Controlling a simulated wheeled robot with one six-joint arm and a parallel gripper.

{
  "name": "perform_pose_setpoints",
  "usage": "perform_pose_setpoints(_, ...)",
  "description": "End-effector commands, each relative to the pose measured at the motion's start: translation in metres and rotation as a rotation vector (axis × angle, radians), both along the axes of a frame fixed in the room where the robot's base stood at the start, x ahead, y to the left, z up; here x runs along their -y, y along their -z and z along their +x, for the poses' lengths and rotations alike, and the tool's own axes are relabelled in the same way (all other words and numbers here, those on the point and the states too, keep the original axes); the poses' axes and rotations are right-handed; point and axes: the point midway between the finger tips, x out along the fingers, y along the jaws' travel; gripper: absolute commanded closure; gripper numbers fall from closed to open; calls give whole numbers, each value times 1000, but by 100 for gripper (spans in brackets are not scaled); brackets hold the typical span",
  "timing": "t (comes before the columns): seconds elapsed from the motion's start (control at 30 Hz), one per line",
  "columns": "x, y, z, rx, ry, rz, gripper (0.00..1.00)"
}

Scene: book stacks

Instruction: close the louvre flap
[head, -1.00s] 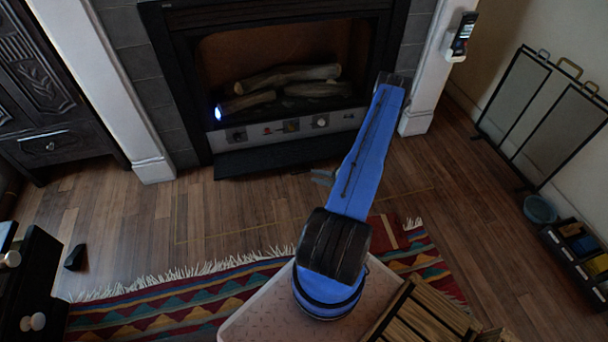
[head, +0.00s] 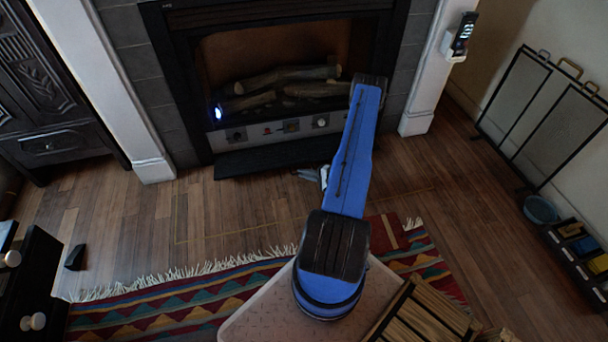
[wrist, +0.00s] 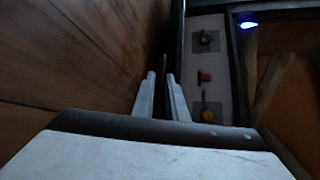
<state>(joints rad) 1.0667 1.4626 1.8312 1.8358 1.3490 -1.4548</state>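The louvre flap (head: 275,157) is a dark slatted panel along the bottom of the fireplace, below the pale control strip. It juts out over the floor in the head view. In the wrist view its dark edge (wrist: 163,62) runs upward beyond my fingertips. My gripper (wrist: 160,76) shows two grey fingers with a narrow gap between them and nothing clearly held. In the head view my gripper (head: 308,174) is low by the flap's right end, mostly hidden behind my blue arm. I cannot tell whether it touches the flap.
The control strip (head: 275,132) has knobs, and logs (head: 285,80) lie in the firebox above. A wire screen (head: 535,115) and a blue bowl (head: 541,210) stand at the right. A striped rug (head: 190,305) covers the front floor.

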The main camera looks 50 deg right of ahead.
Motion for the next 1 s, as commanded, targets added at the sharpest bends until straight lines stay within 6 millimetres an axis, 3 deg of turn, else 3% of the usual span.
perform_pose_setpoints(0.47,0,-8,0,-23,-1,15,100)
perform_pose_setpoints(0.67,2,-28,3,-89,-2,53,100)
perform_pose_setpoints(1.0,10,-79,16,-276,-2,165,100)
